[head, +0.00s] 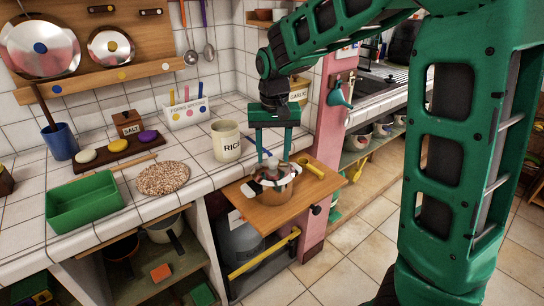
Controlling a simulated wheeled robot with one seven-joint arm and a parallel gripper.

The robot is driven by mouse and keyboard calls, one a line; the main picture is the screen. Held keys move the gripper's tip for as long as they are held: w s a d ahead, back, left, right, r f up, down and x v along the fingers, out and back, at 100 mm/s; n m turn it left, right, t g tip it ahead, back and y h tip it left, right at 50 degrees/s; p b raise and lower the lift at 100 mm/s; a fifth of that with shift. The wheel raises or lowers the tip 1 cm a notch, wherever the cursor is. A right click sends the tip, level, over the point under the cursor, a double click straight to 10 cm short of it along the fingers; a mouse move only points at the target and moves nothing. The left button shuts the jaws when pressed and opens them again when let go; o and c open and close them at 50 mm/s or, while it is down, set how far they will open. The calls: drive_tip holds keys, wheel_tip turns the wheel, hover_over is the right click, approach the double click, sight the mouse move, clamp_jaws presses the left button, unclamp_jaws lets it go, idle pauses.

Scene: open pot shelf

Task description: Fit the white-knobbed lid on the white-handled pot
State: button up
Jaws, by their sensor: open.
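A copper-coloured pot (274,196) with white handles stands on the pull-out wooden board. A lid (270,180) shows at its top, with a pale knob (273,163) upright in the middle. The lid is small and partly hidden, so I cannot tell whether it sits fully flat on the rim. My gripper (273,157) points down right above the pot. Its fingers are open, one on each side of the knob, with no clear contact visible.
The wooden board (236,193) juts out from the counter, with a yellow-handled item (311,168) beside the pot. A RICE jar (226,141), woven trivet (163,178) and green tray (85,205) stand left. Two lids (112,45) hang on the wall. Floor at right is clear.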

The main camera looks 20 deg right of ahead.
wheel_tip(320, 180, up, 9)
drive_tip(key=shift+s+r, duration=0.15)
drive_tip(key=shift+s, duration=0.15)
idle(0.4)
drive_tip(key=s+d+f+m, duration=0.1)
drive_tip(key=s+d+f, duration=0.2)
drive_tip(key=s, duration=0.7)
drive_tip(key=s+d+f+m, duration=0.1)
drive_tip(key=s+d+f, duration=0.2)
drive_tip(key=s+d, duration=0.5)
drive_tip(key=s+d+f+m+g, duration=0.1)
drive_tip(key=s+d+f, duration=0.2)
drive_tip(key=s, duration=0.9)
drive_tip(key=d, duration=0.3)
drive_tip(key=shift+s+d+f, duration=0.2)
drive_tip(key=shift+s+f, duration=0.15)
